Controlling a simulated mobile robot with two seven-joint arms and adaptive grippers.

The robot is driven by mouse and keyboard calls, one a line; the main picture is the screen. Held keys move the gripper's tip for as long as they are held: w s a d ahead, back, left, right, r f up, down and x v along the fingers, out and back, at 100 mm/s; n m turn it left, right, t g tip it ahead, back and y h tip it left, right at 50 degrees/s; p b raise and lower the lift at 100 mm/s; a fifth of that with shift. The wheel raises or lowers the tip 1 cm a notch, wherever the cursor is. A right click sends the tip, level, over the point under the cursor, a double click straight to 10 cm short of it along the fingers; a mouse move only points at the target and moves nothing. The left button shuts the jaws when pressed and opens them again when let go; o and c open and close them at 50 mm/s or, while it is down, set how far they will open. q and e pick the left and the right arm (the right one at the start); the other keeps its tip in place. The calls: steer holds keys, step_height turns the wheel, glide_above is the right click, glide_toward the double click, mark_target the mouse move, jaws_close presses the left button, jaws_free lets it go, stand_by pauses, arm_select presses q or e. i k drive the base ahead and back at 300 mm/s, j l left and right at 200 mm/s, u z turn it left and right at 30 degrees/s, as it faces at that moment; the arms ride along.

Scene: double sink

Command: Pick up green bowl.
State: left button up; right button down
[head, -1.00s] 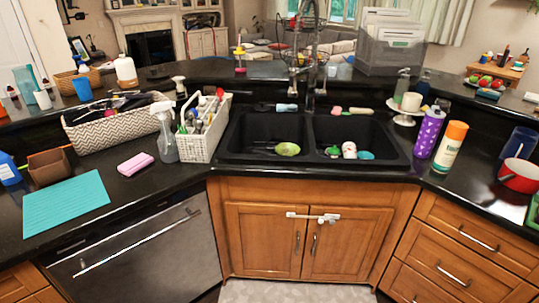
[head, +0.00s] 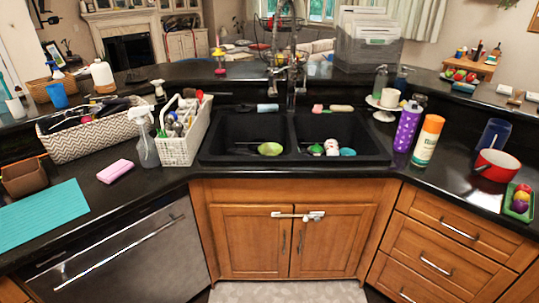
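The green bowl (head: 270,149) is a small yellow-green bowl in the left basin of the black double sink (head: 293,158). It lies toward the basin's right side, close to the divider. Its rim faces up toward my camera and it looks empty. Neither of my grippers shows in the head view.
The faucet (head: 290,75) stands behind the sink divider. A white caddy (head: 178,148) and a spray bottle (head: 146,140) stand left of the sink. The right basin holds several small items. A purple bottle (head: 407,128) and an orange-capped bottle (head: 428,140) stand to the right. The front counter edge is clear.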

mark_target(271, 149)
steer(key=i+l, duration=0.25)
steer(key=i, duration=0.25)
steer(key=i+l, duration=0.3)
steer(key=i, duration=0.15)
steer(key=z, duration=0.05)
